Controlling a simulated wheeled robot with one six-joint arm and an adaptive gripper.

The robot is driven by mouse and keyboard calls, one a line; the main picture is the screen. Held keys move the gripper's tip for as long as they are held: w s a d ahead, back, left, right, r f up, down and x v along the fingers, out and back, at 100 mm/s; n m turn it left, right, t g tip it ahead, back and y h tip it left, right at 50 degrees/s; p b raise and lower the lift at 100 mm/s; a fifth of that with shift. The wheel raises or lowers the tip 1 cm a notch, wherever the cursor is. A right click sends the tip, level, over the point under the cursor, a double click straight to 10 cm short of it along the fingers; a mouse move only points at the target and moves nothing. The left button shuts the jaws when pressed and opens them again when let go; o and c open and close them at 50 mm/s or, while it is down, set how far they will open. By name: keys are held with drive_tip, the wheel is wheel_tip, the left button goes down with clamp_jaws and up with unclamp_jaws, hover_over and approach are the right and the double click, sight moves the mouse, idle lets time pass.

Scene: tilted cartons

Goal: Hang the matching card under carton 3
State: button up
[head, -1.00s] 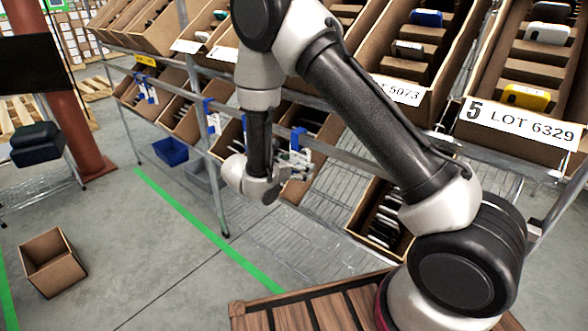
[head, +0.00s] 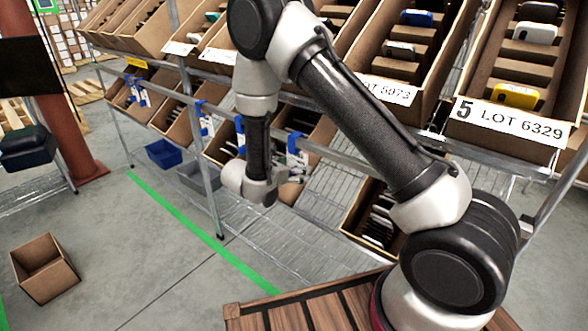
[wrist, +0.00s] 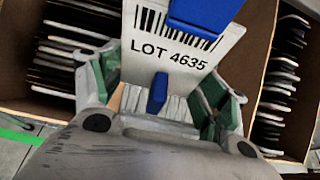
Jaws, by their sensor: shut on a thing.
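In the wrist view, a white card (wrist: 172,53) with a barcode and "LOT 4635" stands between the green-padded fingers of my gripper (wrist: 160,100). The gripper is shut on the card at its lower end. A blue hook (wrist: 200,12) covers the card's top, and a smaller blue piece (wrist: 157,92) shows between the fingers. In the head view, my gripper (head: 286,178) is by the lower rail, close to a white card with a blue hook (head: 297,150). Whether the held card bears on the rail cannot be told. My arm hides the front of an upper carton; no number 3 is readable.
Upper cartons show labels "5 LOT 6329" (head: 513,122) and a partly hidden "5073" (head: 388,91). Other cards with blue hooks (head: 204,118) hang along the rail (head: 335,152). Lower cartons (head: 376,218) hold dark flat items. Open floor (head: 150,255) lies left, with an empty box (head: 44,268).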

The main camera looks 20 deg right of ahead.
drive_tip(key=o, duration=1.1)
drive_tip(key=shift+c, duration=0.2)
